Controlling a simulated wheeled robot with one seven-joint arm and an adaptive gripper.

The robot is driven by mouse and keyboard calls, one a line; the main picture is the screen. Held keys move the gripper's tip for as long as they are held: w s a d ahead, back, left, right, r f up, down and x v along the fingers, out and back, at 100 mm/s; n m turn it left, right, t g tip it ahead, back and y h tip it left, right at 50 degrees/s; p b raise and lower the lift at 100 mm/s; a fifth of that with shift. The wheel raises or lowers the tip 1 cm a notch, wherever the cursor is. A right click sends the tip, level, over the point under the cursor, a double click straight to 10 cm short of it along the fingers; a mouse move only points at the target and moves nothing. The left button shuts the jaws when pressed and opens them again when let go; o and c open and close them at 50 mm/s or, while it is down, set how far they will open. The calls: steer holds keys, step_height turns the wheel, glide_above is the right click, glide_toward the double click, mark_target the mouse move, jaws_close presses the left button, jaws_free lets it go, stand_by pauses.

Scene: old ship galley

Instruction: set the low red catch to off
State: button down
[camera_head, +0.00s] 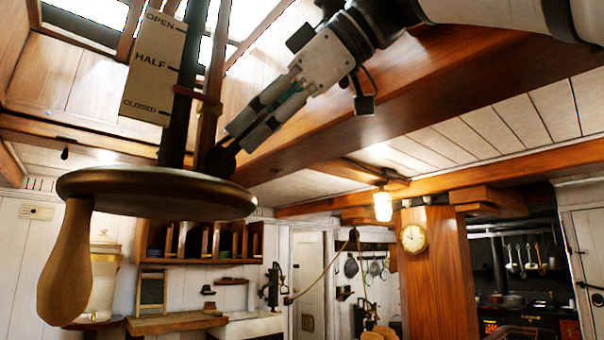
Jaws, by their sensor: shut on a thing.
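My gripper (236,140) reaches down from the upper right. Its fingers are closed at a small dark part (220,158) beside the post, just above the round wheel (150,190). The fingers cover some of that part, and I cannot tell its colour or setting. A reddish-brown bracket (198,98) sits higher on the post, left of the fingers. No clearly red catch and no "off" mark show. A pale plate (153,68) beside the post reads OPEN, HALF and CLOSED.
A wooden crank handle (68,262) hangs from the wheel's left side. A thick wooden beam (400,95) runs close behind my gripper. A lit lamp (383,205) and a clock (413,238) are further back. Open air lies below and right of the gripper.

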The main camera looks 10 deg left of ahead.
steer(key=shift+s+a+r+n+t+h+p, duration=0.3)
steer(key=shift+s+r+n+t+h+p, duration=0.1)
steer(key=shift+n+t+h+p, duration=0.15)
stand_by(0.4)
steer(key=c, duration=1)
jaws_free()
steer(key=shift+a+f, duration=0.1)
steer(key=shift+v, duration=3.8)
